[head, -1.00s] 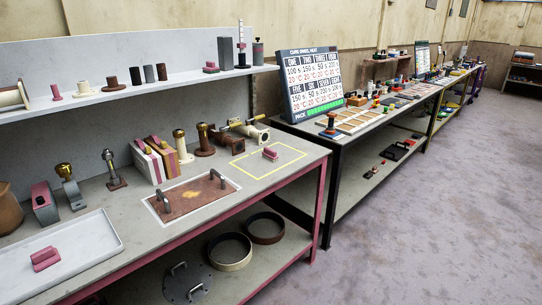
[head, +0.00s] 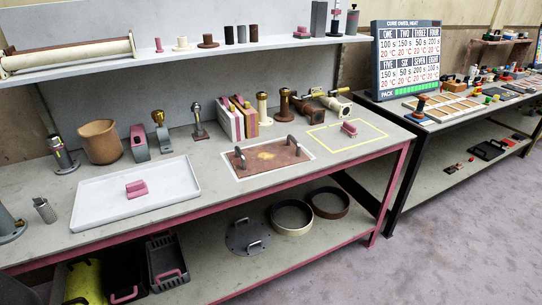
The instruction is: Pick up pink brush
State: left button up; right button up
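Two small pink block-shaped things show in the head view, and I cannot tell which, if either, is the pink brush. One pink block (head: 136,189) lies in the white tray (head: 172,205) on the left part of the bench. The other pink block (head: 349,128) lies inside a yellow outlined rectangle (head: 318,133) at the bench's right end. No bristles can be made out on either. Neither of my grippers is in view.
Along the bench's back stand a brown pot (head: 100,142), pink and cream slabs (head: 229,121) and flanged pipe pieces. A brown plate with handles (head: 268,160) lies mid-bench. Rings (head: 292,219) and dark crates (head: 167,265) are below. Floor (head: 450,240) at right is clear.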

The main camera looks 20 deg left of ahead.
aim_at(348, 129)
jog(key=i+l+u, duration=0.3)
jog(key=i, duration=0.45)
jog(key=i+l+u, duration=0.3)
jog(key=i+l, duration=0.35)
jog(key=i, duration=0.05)
